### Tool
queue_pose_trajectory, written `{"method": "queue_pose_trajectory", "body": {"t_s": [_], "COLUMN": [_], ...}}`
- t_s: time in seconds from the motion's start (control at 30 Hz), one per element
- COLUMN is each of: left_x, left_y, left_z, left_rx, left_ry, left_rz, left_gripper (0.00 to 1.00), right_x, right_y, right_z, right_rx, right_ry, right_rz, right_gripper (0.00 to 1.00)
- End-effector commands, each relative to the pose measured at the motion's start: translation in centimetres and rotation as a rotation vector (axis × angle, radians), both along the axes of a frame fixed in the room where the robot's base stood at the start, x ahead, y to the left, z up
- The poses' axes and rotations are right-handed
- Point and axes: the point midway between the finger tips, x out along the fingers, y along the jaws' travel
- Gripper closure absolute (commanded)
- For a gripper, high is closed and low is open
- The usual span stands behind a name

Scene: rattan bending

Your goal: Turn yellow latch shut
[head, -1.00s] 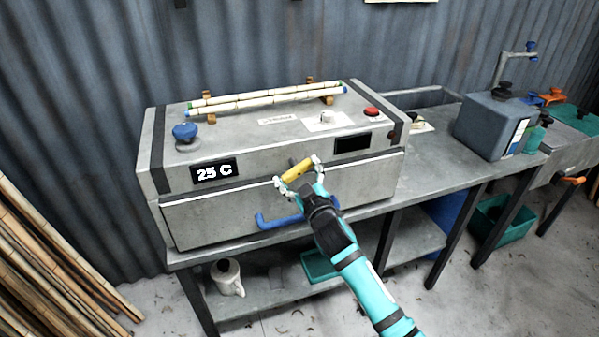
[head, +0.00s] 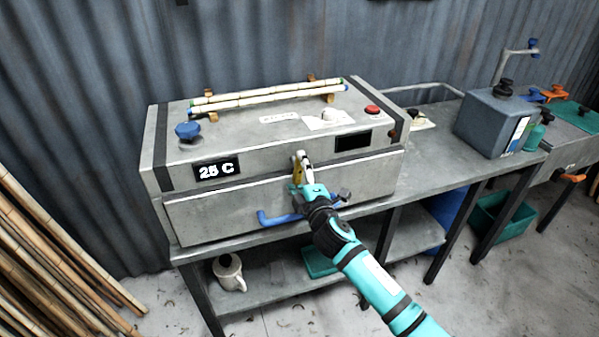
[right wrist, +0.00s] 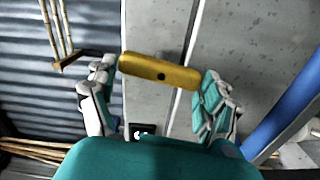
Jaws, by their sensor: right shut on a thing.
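The yellow latch (head: 296,173) is on the front of the grey steam box (head: 245,210). It stands nearly upright, across the seam between the upper housing and the front door. My right gripper (head: 299,172) is turned with one finger above the other and is shut on the latch, hiding part of it. In the right wrist view the latch (right wrist: 160,72) lies between the two fingers, one finger at each end, and crosses the seam. A blue handle (head: 277,219) is on the door just below the gripper. My left gripper is not in view.
Bamboo poles (head: 268,94) rest on brackets on top of the box, near a blue knob (head: 187,131) and a red button (head: 372,109). The display (head: 216,170) reads 25 C. A grey tank (head: 494,122) stands right on the bench. Poles (head: 50,260) lean at left.

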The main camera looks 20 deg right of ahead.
Motion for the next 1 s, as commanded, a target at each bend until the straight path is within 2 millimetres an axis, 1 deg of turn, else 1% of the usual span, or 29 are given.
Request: {"method": "queue_pose_trajectory", "body": {"t_s": [0.1,0.33,0.9,0.93,1.0], "left_x": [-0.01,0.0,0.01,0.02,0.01], "left_y": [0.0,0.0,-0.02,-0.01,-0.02], "left_z": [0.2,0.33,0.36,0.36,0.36], "left_rx": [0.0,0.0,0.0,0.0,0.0], "left_ry": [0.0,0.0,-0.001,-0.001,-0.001], "left_rz": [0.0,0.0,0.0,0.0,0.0], "left_gripper": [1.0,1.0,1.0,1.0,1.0], "right_x": [0.01,0.01,-0.01,-0.01,-0.01], "right_y": [0.02,0.03,0.04,0.04,0.04], "right_z": [0.05,-0.05,-0.13,-0.13,-0.13], "right_rx": [-0.066,-0.147,-0.177,-0.177,-0.176], "right_ry": [-0.002,-0.005,-0.006,-0.006,-0.006], "right_rz": [0.001,0.001,0.001,0.001,0.001], "right_gripper": [0.49,0.49,0.49,0.15,0.06]}}
